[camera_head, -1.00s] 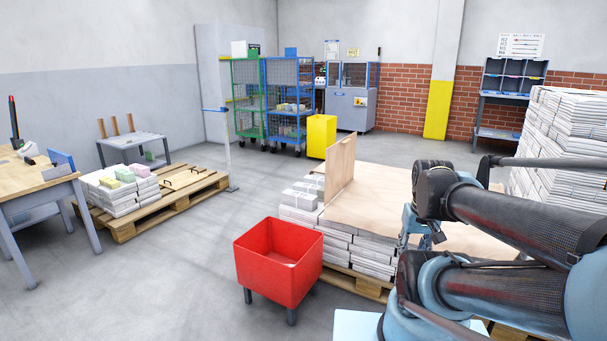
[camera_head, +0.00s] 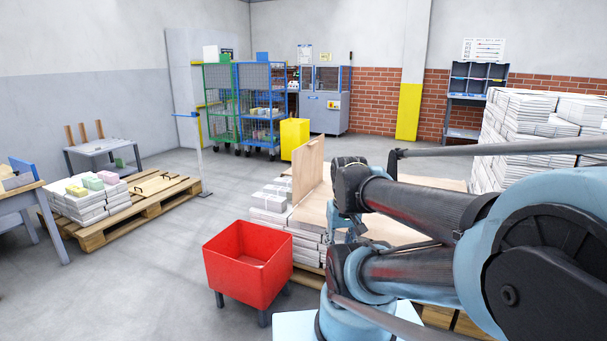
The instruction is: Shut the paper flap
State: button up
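A light wooden flap (camera_head: 308,168) stands upright on top of the paper stacks, which I take to be the paper flap. A flat wooden board (camera_head: 385,229) lies on the stacks to its right, partly hidden by my arm. White bundles of paper (camera_head: 272,199) lie uncovered on the flap's left side. My gripper (camera_head: 346,233) shows only in small part between my dark arm links, low and just right of the flap in the picture. Its fingers are too hidden to tell whether they are open, and I cannot tell whether it touches anything.
A red bin (camera_head: 247,266) on legs stands in front of the paper stacks. A pallet with paper bundles (camera_head: 150,205) lies to the left. A tall paper stack (camera_head: 530,130) stands at the right. The floor between bin and left pallet is clear.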

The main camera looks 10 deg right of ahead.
aim_at(307, 161)
jog(key=i, duration=1)
jog(key=z, duration=0.05)
